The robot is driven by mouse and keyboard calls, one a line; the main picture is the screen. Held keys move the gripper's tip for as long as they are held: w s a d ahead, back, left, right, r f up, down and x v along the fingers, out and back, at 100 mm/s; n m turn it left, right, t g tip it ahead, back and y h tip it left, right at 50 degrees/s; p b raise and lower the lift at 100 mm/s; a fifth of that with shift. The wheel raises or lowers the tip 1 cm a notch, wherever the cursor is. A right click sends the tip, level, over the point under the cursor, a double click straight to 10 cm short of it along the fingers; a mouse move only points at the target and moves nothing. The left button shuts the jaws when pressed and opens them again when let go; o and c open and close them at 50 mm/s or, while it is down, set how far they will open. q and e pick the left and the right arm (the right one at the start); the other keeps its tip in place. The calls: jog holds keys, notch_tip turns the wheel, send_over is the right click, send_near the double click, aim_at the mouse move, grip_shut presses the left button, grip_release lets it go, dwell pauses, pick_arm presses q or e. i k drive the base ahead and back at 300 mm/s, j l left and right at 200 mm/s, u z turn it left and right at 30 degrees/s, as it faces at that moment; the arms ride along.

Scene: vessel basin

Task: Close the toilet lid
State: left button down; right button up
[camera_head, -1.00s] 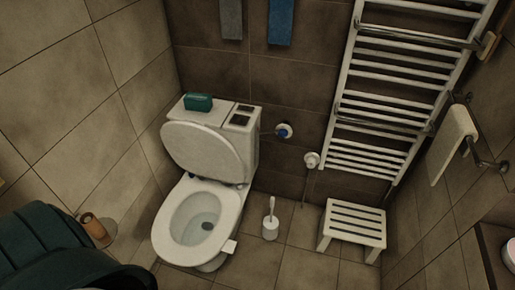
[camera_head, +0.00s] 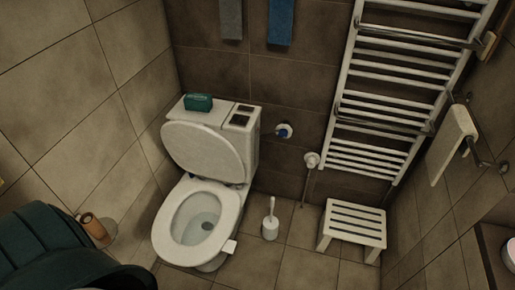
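The white toilet lid (camera_head: 203,150) stands raised and leans back against the cistern. The toilet seat (camera_head: 170,222) is down on the bowl, and the bowl (camera_head: 203,215) shows open in its middle. The toilet stands left of the picture's middle, against the back wall. A small pale tab (camera_head: 230,247) shows at the seat's front right edge. Neither of my grippers is in view.
A green box (camera_head: 198,103) lies on the cistern top. A toilet brush (camera_head: 270,220) and a white slatted stool (camera_head: 354,226) stand to the right. A brown roll-like item (camera_head: 93,226) is at the lower left. A white towel rack (camera_head: 390,90) fills the upper right. Some tiled floor (camera_head: 250,265) in front is clear.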

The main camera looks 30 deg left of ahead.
aim_at(197, 149)
jog(key=u, duration=1.4)
